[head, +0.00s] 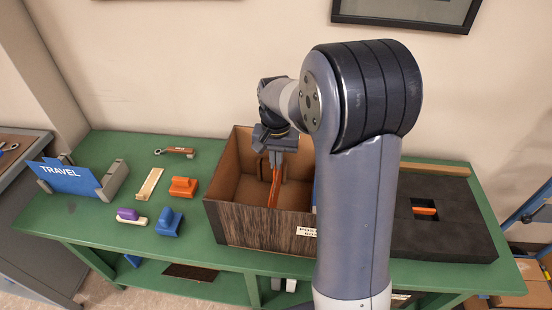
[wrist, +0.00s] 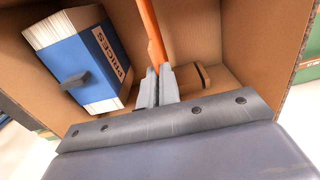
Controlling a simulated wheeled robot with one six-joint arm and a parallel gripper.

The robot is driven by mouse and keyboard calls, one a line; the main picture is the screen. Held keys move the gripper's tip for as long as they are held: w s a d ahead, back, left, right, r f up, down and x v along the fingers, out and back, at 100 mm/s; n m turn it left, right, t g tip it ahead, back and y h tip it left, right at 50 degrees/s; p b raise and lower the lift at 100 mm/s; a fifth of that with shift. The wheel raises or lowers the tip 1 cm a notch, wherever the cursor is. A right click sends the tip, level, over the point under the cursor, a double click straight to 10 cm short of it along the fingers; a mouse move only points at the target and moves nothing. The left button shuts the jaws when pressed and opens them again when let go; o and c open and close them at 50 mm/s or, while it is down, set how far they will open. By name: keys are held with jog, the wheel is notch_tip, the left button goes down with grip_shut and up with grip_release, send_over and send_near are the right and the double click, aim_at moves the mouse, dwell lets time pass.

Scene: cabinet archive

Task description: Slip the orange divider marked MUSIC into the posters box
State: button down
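The posters box (head: 240,225) is an open brown carton with a dark wood-grain front and a partly hidden white label starting "POST". My gripper (head: 277,160) reaches down into it. In the wrist view my gripper's fingers (wrist: 157,88) are closed on the orange divider (wrist: 152,35), seen nearly edge-on. The divider also shows in the head view (head: 274,190), upright inside the box walls. Its MUSIC marking cannot be seen, and I cannot tell whether it touches the box floor. A blue box file marked PRICES (wrist: 82,70) stands in the box beside the divider.
On the green table (head: 110,228), left of the box, are a blue TRAVEL panel (head: 68,178) in a grey holder, an orange block (head: 184,187), a blue block (head: 169,222) and small tools. A black tray (head: 455,235) lies at right. My arm hides the box's right side.

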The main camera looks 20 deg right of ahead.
jog(key=shift+f+b, duration=1.15)
jog(key=shift+f, duration=0.75)
jog(key=c, duration=1.6)
grip_release()
jog(key=shift+r, duration=0.1)
jog(key=shift+r+p, duration=2.95)
jog(key=shift+r, duration=0.55)
notch_tip(320, 180, up, 11)
jog(key=shift+f+b, duration=0.1)
jog(key=shift+b, duration=0.35)
jog(key=shift+f, duration=0.15)
